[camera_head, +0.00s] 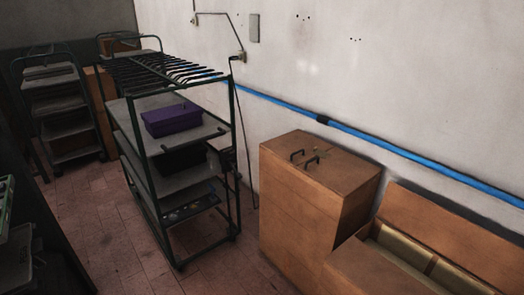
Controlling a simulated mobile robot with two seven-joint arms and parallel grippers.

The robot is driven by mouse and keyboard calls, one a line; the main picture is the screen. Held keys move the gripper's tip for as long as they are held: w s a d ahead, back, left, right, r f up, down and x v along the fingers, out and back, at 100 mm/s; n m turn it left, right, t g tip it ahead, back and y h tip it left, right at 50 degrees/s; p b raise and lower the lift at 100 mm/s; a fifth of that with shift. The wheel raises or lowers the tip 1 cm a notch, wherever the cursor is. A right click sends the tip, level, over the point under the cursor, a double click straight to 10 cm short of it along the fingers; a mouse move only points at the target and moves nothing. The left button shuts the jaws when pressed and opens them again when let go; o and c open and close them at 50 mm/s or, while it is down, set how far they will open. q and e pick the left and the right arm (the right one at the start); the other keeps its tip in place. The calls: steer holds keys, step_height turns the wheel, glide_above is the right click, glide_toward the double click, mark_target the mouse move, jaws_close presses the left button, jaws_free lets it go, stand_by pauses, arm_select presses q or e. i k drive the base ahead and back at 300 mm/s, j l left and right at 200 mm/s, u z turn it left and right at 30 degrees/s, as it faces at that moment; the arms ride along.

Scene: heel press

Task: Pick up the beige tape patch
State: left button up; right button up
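I cannot make out a beige tape patch anywhere in the head view. Neither my left nor my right gripper is in the picture. A brown wooden cabinet (300,210) stands against the wall right of centre, with two dark handle-like shapes (304,158) on its top. A small detail beside them is too small to tell. At the lower right is a lower brown wooden box (365,270) with an open top and pale beige panels (405,248) inside.
A dark green rack cart (238,165) with grey shelves stands left of the cabinet and carries a purple box (172,120). More carts (65,110) stand at the back left. A blue pipe (400,152) runs along the wall. Tiled floor (125,235) is clear left of the rack.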

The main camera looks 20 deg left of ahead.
mark_target(322, 154)
steer(key=u, duration=0.1)
steer(key=i+j+z, duration=0.1)
steer(key=z, duration=0.65)
steer(key=i+j+z, duration=0.25)
steer(key=j+z, duration=0.2)
steer(key=j, duration=0.2)
steer(key=i+j+z, duration=0.35)
steer(key=j+z, duration=0.15)
steer(key=j, duration=0.9)
